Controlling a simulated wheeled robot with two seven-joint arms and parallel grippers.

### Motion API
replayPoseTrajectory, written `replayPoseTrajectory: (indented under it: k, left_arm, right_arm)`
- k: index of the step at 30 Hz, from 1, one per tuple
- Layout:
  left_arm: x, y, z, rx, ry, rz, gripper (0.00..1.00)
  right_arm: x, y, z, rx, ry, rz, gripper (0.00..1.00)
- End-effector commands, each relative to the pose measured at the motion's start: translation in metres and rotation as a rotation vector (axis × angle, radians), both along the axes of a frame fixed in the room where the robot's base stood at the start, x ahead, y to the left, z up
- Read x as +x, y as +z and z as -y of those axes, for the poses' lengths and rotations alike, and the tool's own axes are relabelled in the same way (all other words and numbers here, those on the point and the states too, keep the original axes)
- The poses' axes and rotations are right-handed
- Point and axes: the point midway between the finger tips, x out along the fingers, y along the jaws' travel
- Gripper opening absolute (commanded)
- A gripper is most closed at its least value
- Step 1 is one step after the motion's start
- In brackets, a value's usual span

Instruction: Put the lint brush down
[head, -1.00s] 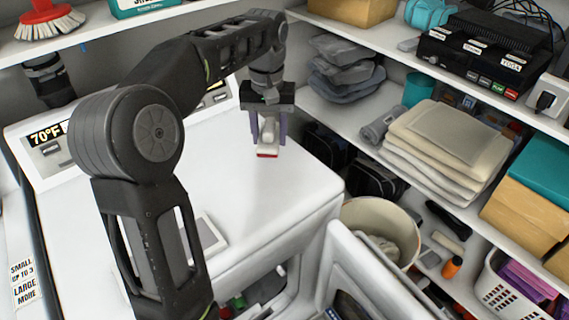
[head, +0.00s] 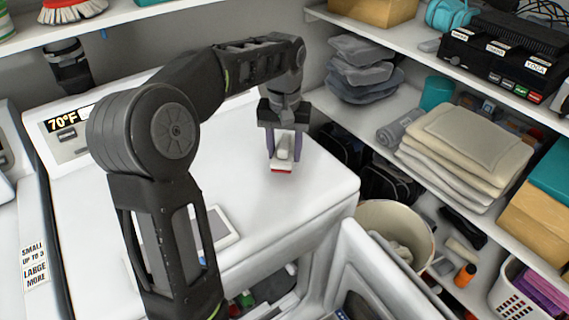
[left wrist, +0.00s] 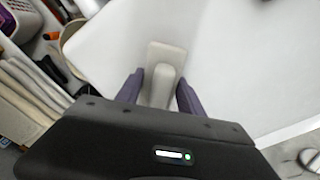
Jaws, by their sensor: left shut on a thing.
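The lint brush (head: 283,152) is white with a red edge at its lower end. It is between the fingers of my left gripper (head: 285,158), which is shut on it, over the back right part of the white washer top (head: 245,195). In the left wrist view, the brush (left wrist: 164,62) shows its pale flat head beyond the purple fingers (left wrist: 160,92). I cannot tell whether its red edge touches the surface. My right gripper is not in view.
Shelves on the right hold folded towels (head: 465,150) and grey cloths (head: 362,70). A cream bucket (head: 397,222) stands by the washer's open door (head: 375,265). The washer top around the brush is clear.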

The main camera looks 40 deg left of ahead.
Motion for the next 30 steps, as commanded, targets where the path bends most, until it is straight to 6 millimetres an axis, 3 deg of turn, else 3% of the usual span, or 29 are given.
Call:
replayPoseTrajectory:
  k: [10, 18, 30]
  left_arm:
    - [0.000, -0.004, 0.000, 0.000, 0.000, 0.001, 0.00]
    - [0.000, -0.037, 0.000, 0.000, 0.000, 0.000, 0.00]
    - [0.000, -0.043, 0.000, 0.001, 0.000, 0.002, 0.00]
  right_arm:
    - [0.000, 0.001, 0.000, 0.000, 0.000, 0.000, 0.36]
    - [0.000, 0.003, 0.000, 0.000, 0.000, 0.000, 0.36]
    - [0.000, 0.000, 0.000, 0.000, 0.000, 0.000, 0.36]
